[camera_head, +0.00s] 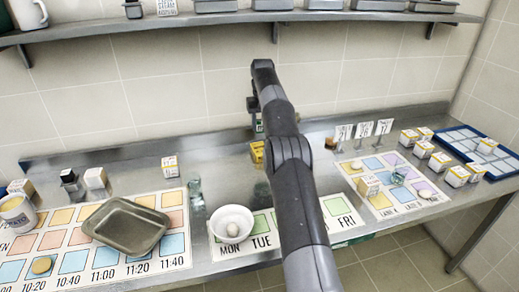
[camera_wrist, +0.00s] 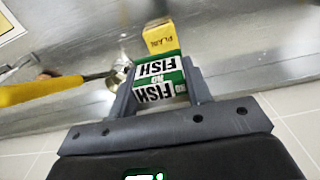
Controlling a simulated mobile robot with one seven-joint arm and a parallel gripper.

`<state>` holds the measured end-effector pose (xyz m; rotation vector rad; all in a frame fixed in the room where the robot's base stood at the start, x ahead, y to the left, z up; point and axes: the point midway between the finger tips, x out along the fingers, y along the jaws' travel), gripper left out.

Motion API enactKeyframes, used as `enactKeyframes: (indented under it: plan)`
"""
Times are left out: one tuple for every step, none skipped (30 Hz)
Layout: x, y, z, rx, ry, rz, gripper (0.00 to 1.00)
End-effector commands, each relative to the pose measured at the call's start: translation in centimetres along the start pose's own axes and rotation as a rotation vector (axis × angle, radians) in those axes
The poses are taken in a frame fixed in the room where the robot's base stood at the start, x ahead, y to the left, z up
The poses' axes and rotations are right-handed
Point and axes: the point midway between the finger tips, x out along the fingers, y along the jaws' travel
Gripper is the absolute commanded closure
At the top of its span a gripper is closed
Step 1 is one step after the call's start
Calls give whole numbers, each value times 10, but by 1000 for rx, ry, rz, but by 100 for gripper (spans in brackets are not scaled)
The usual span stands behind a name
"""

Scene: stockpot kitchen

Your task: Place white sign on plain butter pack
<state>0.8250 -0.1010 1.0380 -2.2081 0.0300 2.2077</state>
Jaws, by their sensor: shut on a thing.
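The plain butter pack (camera_wrist: 160,38), a yellow box marked "PLAIN", stands on the steel counter just beyond the sign in the wrist view. I cannot tell whether the sign touches it. In the head view my gripper (camera_head: 255,106) is near the back wall. The butter pack shows as a small yellow block (camera_head: 257,152) below it, partly hidden by my arm. Only a sliver of the held sign (camera_head: 259,126) shows there.
A yellow-handled utensil (camera_wrist: 45,91) lies left of the sign in the wrist view. A white bowl (camera_head: 232,222) holds a pale round thing. A grey-green tray (camera_head: 124,226) covers part of a time chart. White number cards (camera_head: 363,129) and several small boxes stand at the right.

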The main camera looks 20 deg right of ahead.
Motion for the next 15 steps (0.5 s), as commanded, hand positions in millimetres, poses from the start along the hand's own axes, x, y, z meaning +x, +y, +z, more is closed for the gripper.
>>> enactKeyframes:
  plan:
    - [0,-1,-2,-10,0,0,77]
    - [0,-1,-2,-14,1,-1,77]
    - [0,-1,-2,-19,1,-1,77]
    - [0,-2,-2,-22,0,-1,77]
    - [1,-2,-3,-25,0,-1,77]
    - [2,-2,-3,-27,-1,-1,77]
    - [4,-2,-3,-28,-2,-1,77]
    - [6,-2,-3,-29,-2,-2,77]
    - [10,-2,-3,-29,-2,-1,77]
    - [13,-2,-3,-29,-2,-2,77]
    - [17,-2,-3,-29,-2,-2,77]
    - [22,-2,-2,-29,-4,-2,77]
    - [25,-2,-2,-29,-2,-1,77]
    - [30,-2,-2,-28,-3,-2,77]
    - [37,-2,-2,-28,-3,-2,77]
